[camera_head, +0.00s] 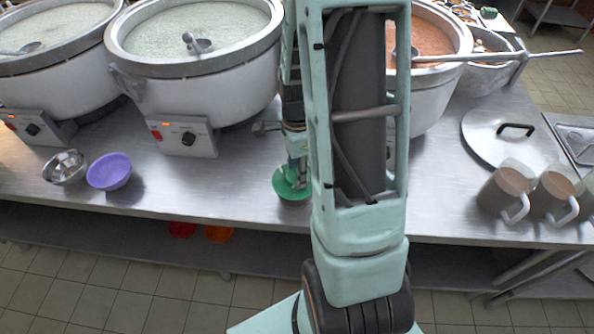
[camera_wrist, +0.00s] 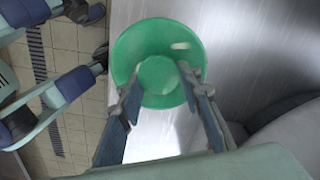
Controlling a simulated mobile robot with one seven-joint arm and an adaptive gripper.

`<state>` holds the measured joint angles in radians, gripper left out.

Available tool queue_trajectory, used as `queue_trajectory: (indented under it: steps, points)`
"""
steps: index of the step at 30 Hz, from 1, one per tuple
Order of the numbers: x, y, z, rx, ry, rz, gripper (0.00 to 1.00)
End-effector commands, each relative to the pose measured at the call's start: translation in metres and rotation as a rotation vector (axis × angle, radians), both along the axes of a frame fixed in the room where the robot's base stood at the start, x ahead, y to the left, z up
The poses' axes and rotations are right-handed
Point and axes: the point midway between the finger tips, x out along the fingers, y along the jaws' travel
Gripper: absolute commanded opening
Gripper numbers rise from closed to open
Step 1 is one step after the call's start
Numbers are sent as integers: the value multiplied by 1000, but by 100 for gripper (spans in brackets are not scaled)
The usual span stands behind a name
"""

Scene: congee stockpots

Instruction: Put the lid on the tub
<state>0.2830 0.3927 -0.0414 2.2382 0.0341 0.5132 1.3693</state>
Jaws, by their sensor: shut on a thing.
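A green round bowl-like thing (camera_head: 290,188) is near the front edge of the steel counter, below the middle pot. It also shows in the wrist view (camera_wrist: 190,42), with a paler green disc in its middle. My gripper (camera_head: 297,170) points down at it, and its two fingertips (camera_wrist: 158,78) are apart, at either side of the pale disc. My gripper is shut on this green thing; I cannot tell whether it is tub or lid, or whether it touches the counter. A flat round metal lid (camera_head: 490,146) with a black handle lies on the counter at the right.
Large pots of pale congee (camera_head: 190,66) and a reddish one (camera_head: 425,98) line the back. A metal bowl (camera_head: 64,168) and purple bowl (camera_head: 109,171) stand at the left. Brown-filled mugs (camera_head: 503,192) stand at the front right. A ladle handle (camera_head: 500,56) crosses the right.

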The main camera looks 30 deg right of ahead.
Motion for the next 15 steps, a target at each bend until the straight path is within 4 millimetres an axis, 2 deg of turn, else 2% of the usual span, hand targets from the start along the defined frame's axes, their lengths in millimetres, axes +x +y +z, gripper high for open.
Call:
queue_trajectory:
  steps: [14, 15]
  points:
    - [0, 0, -2, 0, 0, -1, 7]
    - [0, 0, -2, 0, 0, -1, 36]
